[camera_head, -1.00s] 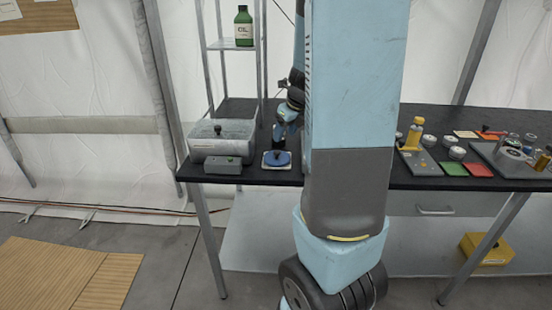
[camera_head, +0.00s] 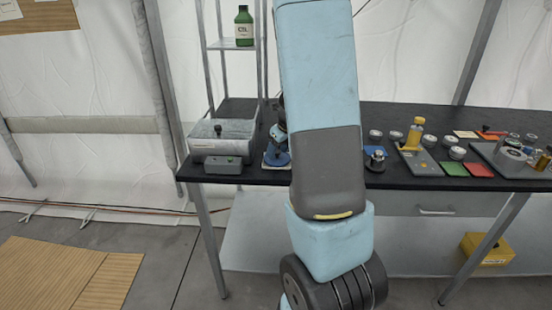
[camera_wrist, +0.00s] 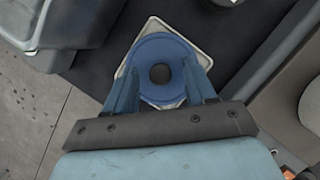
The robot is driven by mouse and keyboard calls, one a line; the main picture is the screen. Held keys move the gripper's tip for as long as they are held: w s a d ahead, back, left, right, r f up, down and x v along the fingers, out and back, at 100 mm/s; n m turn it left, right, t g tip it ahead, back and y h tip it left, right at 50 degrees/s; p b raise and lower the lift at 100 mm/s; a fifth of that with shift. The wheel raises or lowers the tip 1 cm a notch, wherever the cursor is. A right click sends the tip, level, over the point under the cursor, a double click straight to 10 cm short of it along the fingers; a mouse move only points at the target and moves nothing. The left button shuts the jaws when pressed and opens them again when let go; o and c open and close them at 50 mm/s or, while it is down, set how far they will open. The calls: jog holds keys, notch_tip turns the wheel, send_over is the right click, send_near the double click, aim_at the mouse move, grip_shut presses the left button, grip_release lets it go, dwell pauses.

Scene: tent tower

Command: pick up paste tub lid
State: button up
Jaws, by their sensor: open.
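A round blue lid with a dark central knob (camera_wrist: 160,73), which looks like the paste tub lid, lies over a white square pad (camera_wrist: 153,24) on the dark bench. Any tub under it is hidden. My gripper (camera_wrist: 161,66) is open, with one blue finger on each side of the lid; I cannot tell whether they touch it. In the head view my gripper (camera_head: 277,148) is low over the pad (camera_head: 270,165) and mostly covers the lid.
A green bottle (camera_head: 243,27) is on the shelf above. Several jars, coloured cards and a tray (camera_head: 498,162) crowd the bench's right side.

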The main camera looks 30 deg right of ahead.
jog(key=shift+f, duration=0.2)
jog(key=shift+c, duration=0.3)
grip_shut()
